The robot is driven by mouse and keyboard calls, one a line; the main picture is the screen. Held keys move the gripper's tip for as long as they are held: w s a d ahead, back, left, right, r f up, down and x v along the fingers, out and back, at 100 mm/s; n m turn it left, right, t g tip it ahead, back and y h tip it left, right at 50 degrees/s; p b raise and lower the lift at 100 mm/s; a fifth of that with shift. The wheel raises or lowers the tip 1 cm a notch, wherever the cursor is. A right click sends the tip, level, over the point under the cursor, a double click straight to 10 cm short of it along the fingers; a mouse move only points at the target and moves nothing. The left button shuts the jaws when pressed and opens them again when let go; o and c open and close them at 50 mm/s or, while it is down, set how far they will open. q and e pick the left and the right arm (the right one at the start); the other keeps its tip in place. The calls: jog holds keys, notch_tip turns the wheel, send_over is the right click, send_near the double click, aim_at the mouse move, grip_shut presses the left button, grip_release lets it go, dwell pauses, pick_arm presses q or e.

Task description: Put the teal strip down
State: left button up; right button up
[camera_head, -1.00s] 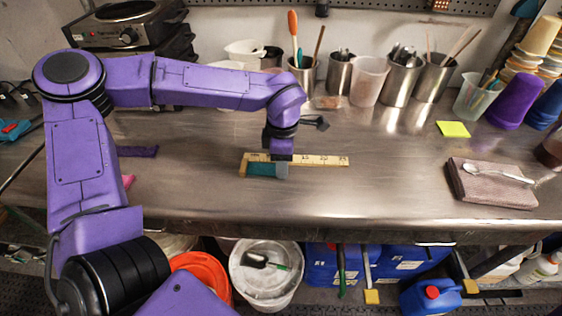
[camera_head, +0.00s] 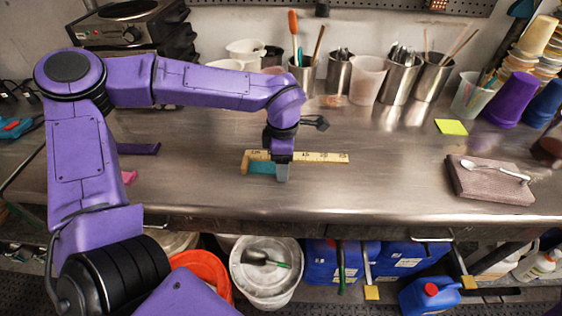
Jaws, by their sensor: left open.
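The teal strip (camera_head: 262,167) lies on the steel bench along the near side of a wooden ruler (camera_head: 320,156). Its right end is hidden behind my left gripper (camera_head: 282,178). My left gripper points down at the strip's right end and is open. From this view I cannot tell whether its fingers touch the strip. My right gripper is not in view.
A purple strip (camera_head: 138,149) and a pink piece (camera_head: 129,177) lie left of the ruler, close to my left arm. A folded cloth (camera_head: 490,184) with a spoon and a yellow note (camera_head: 451,127) lie on the right. Metal cups (camera_head: 400,80) line the back.

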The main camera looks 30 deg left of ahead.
pick_arm(q)
jog(key=shift+s+a+f, duration=0.1)
jog(key=shift+s+f, duration=0.2)
jog(key=shift+f, duration=0.4)
jog(key=r, duration=0.2)
jog(key=w+r, duration=0.1)
jog(key=r, duration=0.3)
jog(key=shift+w+a, duration=0.4)
notch_tip(320, 180, up, 7)
jog(key=shift+s+d, duration=0.15)
jog(key=shift+s, duration=0.05)
jog(key=shift+s+r, duration=0.1)
jog(key=shift+d, duration=0.1)
